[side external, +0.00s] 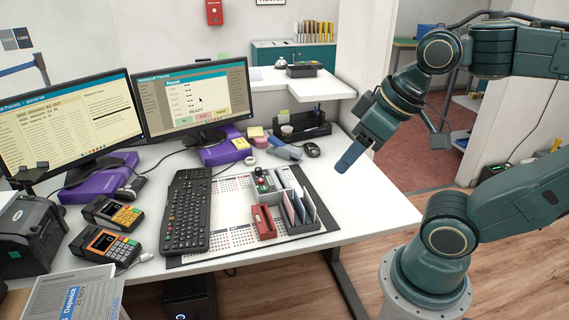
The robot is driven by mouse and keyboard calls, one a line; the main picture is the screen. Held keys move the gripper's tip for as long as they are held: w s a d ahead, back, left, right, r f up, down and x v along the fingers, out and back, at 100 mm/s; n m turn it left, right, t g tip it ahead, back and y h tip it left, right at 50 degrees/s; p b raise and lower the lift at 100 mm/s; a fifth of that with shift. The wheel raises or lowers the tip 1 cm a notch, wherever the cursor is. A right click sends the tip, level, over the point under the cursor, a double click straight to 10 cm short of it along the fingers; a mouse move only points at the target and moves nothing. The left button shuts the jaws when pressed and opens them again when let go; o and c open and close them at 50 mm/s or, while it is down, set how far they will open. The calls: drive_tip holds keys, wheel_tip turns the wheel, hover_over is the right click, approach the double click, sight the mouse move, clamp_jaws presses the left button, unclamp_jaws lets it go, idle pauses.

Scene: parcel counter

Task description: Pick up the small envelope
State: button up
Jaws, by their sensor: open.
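No single small envelope can be told apart for certain in this view. A grey desk organizer (284,178) stands on the desk mat, with several thin upright flat items (298,206) in its slots. They may be envelopes, but they are too small to tell. My gripper (391,160) is open and empty, above and to the right of the organizer, near the right edge of the counter. Its fingers are apart, with one bluish finger toward the organizer. It touches nothing that I can see.
A red stapler-like item (264,222) lies in front of the organizer. A black keyboard (187,211) and two monitors (196,98) are to the left. The white counter (372,205) is clear to the right.

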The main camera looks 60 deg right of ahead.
drive_tip(key=shift+c, duration=0.5)
drive_tip(key=c, duration=0.6)
drive_tip(key=shift+c, duration=0.2)
drive_tip(key=w+d+f+m+g, duration=0.2)
drive_tip(key=w+d+f, duration=0.1)
drive_tip(key=w+d, duration=0.3)
drive_tip(key=w+d+f+m+g, duration=0.1)
drive_tip(key=w+d+f+m, duration=0.25)
drive_tip(key=w, duration=0.45)
drive_tip(key=w+d+f+m+g, duration=0.2)
drive_tip(key=w+d+f+m, duration=0.1)
drive_tip(key=d+f, duration=1)
wheel_tip(320, 180, down, 2)
drive_tip(key=shift+w+d+f+g, duration=0.15)
drive_tip(key=shift+w+d+g, duration=0.2)
drive_tip(key=shift+w, duration=0.3)
